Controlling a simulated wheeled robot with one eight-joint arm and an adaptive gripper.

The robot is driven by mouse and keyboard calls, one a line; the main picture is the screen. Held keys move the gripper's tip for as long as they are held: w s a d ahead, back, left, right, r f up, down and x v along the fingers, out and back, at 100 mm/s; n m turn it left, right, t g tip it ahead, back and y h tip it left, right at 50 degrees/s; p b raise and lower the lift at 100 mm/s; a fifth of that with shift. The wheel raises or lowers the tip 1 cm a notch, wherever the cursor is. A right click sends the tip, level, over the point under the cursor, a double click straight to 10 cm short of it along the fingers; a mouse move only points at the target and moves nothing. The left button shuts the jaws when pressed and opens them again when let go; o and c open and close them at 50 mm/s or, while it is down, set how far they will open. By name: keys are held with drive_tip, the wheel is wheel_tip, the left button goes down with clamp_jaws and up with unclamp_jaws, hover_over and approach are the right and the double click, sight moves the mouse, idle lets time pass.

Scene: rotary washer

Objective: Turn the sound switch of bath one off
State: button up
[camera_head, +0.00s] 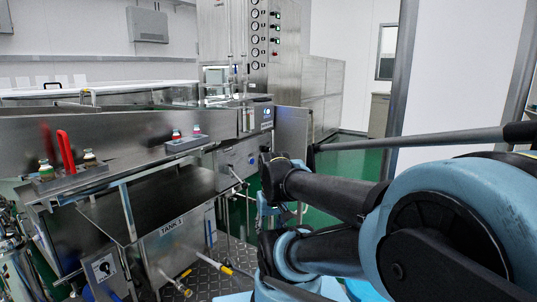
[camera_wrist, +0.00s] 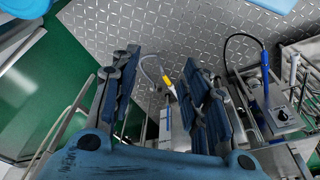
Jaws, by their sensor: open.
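A dark rotary knob on a pale plate (camera_head: 103,267) sits low on the front of the steel bath labelled TANK 1 (camera_head: 172,226), at the lower left of the head view. Its lettering is too small to read, so I cannot confirm that it is the sound switch. In the wrist view, a similar dark knob (camera_wrist: 282,114) shows on a metal box at the right. I cannot tell if it is the same one. My gripper (camera_wrist: 160,65) is open and empty, above the patterned metal floor and apart from that knob. In the head view my arm mostly hides it.
Yellow-handled valves (camera_head: 185,273) and pipes are near the floor plate. A blue-handled tool with a cable (camera_wrist: 264,58) stands beside the knob box. A pale wall and post are behind my arm.

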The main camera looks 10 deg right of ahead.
drive_tip(key=shift+s+r, duration=0.3)
drive_tip(key=w+a+r+m+t+y, duration=0.1)
drive_tip(key=w+a+r+m+y, duration=0.2)
drive_tip(key=w, duration=0.5)
drive_tip(key=w+a+r+m+y, duration=0.1)
drive_tip(key=w+r+m, duration=0.35)
drive_tip(key=w, duration=0.35)
drive_tip(key=w+d+r+m+t+y, duration=0.1)
drive_tip(key=w+d+r+m+y, duration=0.15)
drive_tip(key=w, duration=0.65)
drive_tip(key=w+d+r+m+t+y, duration=0.1)
drive_tip(key=w+d+r+m+t, duration=0.15)
drive_tip(key=w, duration=0.65)
drive_tip(key=m+t+y, duration=0.4)
drive_tip(key=m+t, duration=0.3)
drive_tip(key=m, duration=0.7)
approach(267, 150)
drive_tip(key=x, duration=0.8)
drive_tip(key=shift+w, duration=0.45)
drive_tip(key=c, duration=1)
